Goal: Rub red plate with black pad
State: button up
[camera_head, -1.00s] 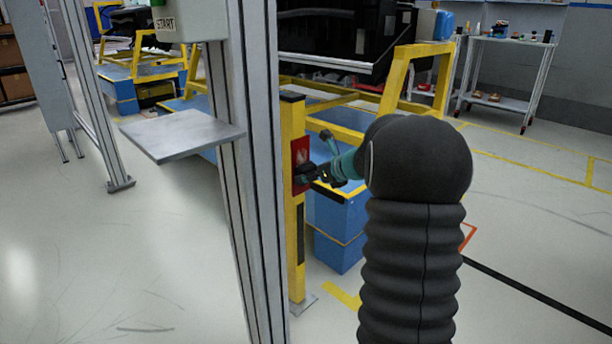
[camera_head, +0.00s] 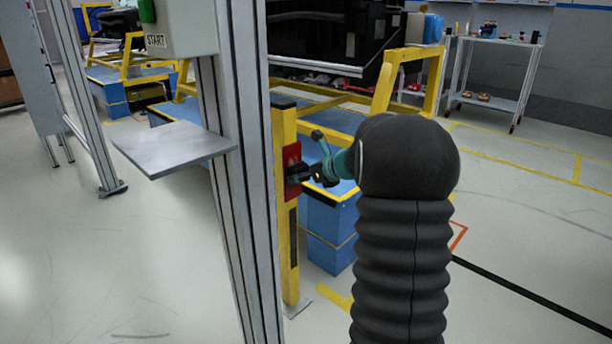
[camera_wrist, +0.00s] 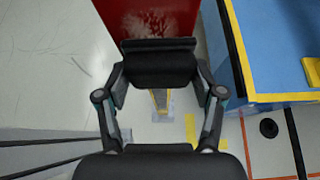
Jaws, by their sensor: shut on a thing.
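The red plate (camera_head: 292,156) is upright on a yellow post, just right of the grey metal column in the head view. In the wrist view the red plate (camera_wrist: 150,18) fills the top middle and bears a pale, scuffed patch partly hidden below by the pad. The black pad (camera_wrist: 160,64) lies across the fingertips of my gripper (camera_wrist: 160,80), which is shut on it. In the head view my gripper (camera_head: 306,176) is at the plate's face, with the pad close against it. I cannot tell whether they touch.
The yellow post (camera_head: 287,255) stands on the floor beside the grey column (camera_head: 230,180). A grey shelf (camera_head: 170,148) juts left from the column, under a START box (camera_head: 180,28). Blue boxes (camera_head: 330,225) stand behind and right of the post. Floor at right is open.

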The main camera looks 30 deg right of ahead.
aim_at(296, 172)
jog(key=shift+s+a+r+p, duration=0.2)
jog(key=shift+a+r+p, duration=0.15)
jog(key=shift+a+r, duration=0.2)
jog(key=shift+s+a+r+p, duration=0.2)
jog(key=shift+a+r+p, duration=0.15)
jog(key=shift+a, duration=0.3)
jog(key=shift+w+d+p, duration=0.25)
jog(key=shift+d, duration=0.4)
jog(key=shift+w+d+p, duration=0.2)
jog(key=shift+d+p, duration=0.05)
jog(key=shift+d, duration=0.35)
jog(key=shift+w+d+p, duration=0.25)
jog(key=shift+d, duration=0.4)
jog(key=shift+s, duration=0.1)
jog(key=shift+s+d+b, duration=0.15)
jog(key=shift+s+d, duration=0.2)
jog(key=shift+s, duration=0.6)
jog(key=shift+s+d+b, duration=0.1)
jog(key=shift+s+d, duration=0.2)
jog(key=shift+s, duration=0.6)
jog(key=shift+s+d+b, duration=0.15)
jog(key=shift+s+d, duration=0.2)
jog(key=shift+s, duration=0.6)
jog(key=shift+s+d, duration=0.3)
jog(key=shift+s, duration=0.4)
jog(key=shift+s+d, duration=0.25)
jog(key=shift+s, duration=0.45)
